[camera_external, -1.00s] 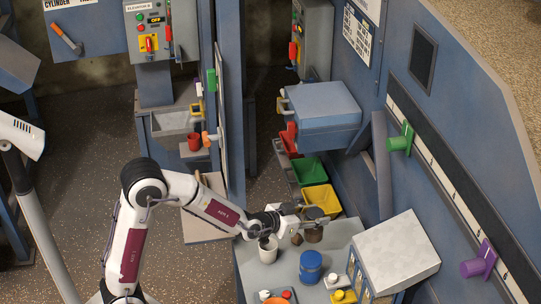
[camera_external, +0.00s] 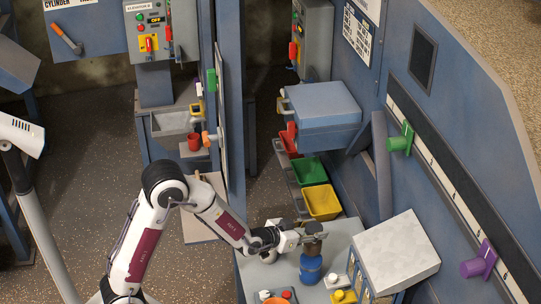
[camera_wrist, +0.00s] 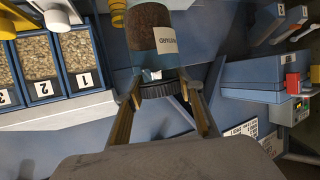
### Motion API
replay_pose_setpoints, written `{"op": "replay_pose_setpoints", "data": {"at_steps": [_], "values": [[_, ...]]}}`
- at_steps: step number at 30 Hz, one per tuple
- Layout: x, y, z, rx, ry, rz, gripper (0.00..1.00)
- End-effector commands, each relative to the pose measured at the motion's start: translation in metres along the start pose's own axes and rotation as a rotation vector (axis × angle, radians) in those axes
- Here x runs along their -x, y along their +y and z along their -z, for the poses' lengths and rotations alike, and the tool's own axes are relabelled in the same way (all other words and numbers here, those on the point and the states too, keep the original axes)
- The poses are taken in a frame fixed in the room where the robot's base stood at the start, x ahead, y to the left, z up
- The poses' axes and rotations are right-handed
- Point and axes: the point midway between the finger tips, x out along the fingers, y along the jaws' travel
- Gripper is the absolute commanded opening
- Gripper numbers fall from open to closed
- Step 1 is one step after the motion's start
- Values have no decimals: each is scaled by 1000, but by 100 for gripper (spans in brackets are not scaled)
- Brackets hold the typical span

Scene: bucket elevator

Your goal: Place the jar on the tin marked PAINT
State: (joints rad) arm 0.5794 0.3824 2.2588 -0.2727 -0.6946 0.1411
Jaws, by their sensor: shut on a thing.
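The jar (camera_external: 312,245) has a dark lid and brown contents. My gripper (camera_external: 313,229) is shut on its upper end and holds it upright. In the wrist view the fingers of my gripper (camera_wrist: 160,84) are either side of the black lid, and the jar (camera_wrist: 150,30) shows a white label. A blue tin (camera_external: 311,271) stands on the grey-blue table, directly below the jar in the outside view; its marking is not legible. The jar's bottom overlaps the tin's top in the picture; I cannot tell whether they touch.
A grey box-like unit (camera_external: 398,252) stands right of the tin. Small items with white and yellow caps (camera_external: 341,296) sit at the table's front. Yellow (camera_external: 322,202) and green (camera_external: 308,170) bins lie behind. Numbered compartments of pellets (camera_wrist: 38,68) show in the wrist view.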

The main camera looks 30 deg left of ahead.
Motion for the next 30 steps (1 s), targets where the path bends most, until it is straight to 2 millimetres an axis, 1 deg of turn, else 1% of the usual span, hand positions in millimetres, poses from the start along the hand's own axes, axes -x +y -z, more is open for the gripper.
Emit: {"op": "replay_pose_setpoints", "data": {"at_steps": [11, 22, 26, 30], "values": [[-1, 0, -1, 0, 1, 0, 7], [-12, 0, -29, 0, -1, 0, 7], [-14, 0, -34, 0, 1, 0, 7], [-14, 0, -34, 0, 2, -1, 7]]}}
